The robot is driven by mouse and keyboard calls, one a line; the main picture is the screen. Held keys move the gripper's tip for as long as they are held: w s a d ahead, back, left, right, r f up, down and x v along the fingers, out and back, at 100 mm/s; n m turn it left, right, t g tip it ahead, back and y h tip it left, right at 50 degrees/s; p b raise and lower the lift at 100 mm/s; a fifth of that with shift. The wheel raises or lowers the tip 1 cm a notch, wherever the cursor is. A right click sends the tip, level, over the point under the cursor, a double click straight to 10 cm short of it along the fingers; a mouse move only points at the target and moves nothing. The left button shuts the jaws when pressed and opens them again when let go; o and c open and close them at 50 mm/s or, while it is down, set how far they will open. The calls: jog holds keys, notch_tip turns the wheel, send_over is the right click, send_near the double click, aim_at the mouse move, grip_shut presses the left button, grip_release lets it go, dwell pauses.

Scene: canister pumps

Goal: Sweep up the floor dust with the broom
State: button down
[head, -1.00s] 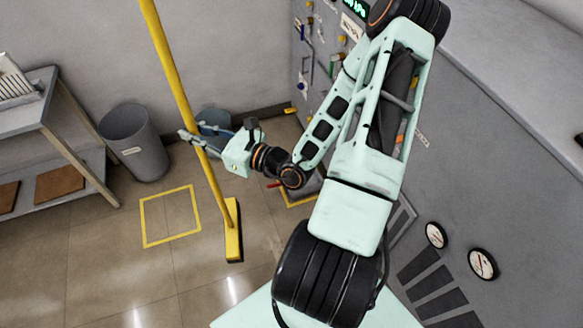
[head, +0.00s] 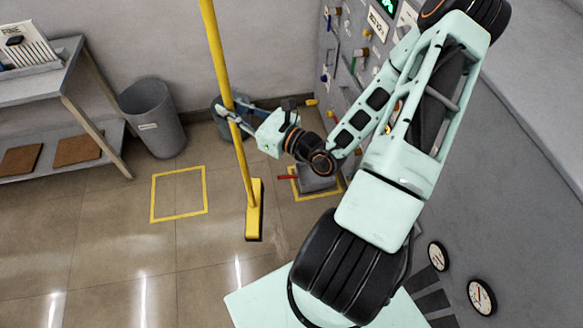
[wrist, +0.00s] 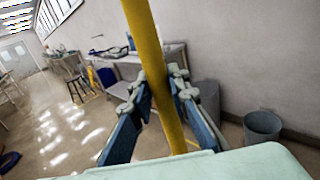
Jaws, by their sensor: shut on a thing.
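The broom has a long yellow handle (head: 218,50) and a yellow head (head: 254,210) with a dark lower edge. It stands nearly upright, slightly tilted, with its head at floor level. My gripper (head: 235,118) is shut around the handle well above the head. In the wrist view the yellow handle (wrist: 150,50) passes between my gripper's two blue-padded fingers (wrist: 155,115). The broom head is out of the wrist view. I cannot make out distinct dust on the tiled floor (head: 110,235).
A yellow floor outline (head: 153,198) lies left of the broom head. A grey bin (head: 153,120) and a metal shelf table (head: 75,100) stand further left. A blue-grey container (head: 222,128) is partly hidden behind my gripper. A grey box with a red handle (head: 318,180) and a panel wall (head: 470,190) are right.

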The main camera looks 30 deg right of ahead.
jog(key=s+d+f+y+b, duration=0.1)
jog(key=d+f+b, duration=0.3)
jog(key=f+b, duration=0.7)
jog(key=s+d+f+n+g+y+b, duration=0.1)
jog(key=d+f+b, duration=0.3)
jog(key=f+b, duration=0.7)
jog(key=s+d+f+n+g+b, duration=0.1)
jog(key=s+d+f+b, duration=0.2)
jog(key=f+b, duration=0.9)
jog(key=shift+d+y, duration=0.4)
jog(key=shift+d, duration=0.65)
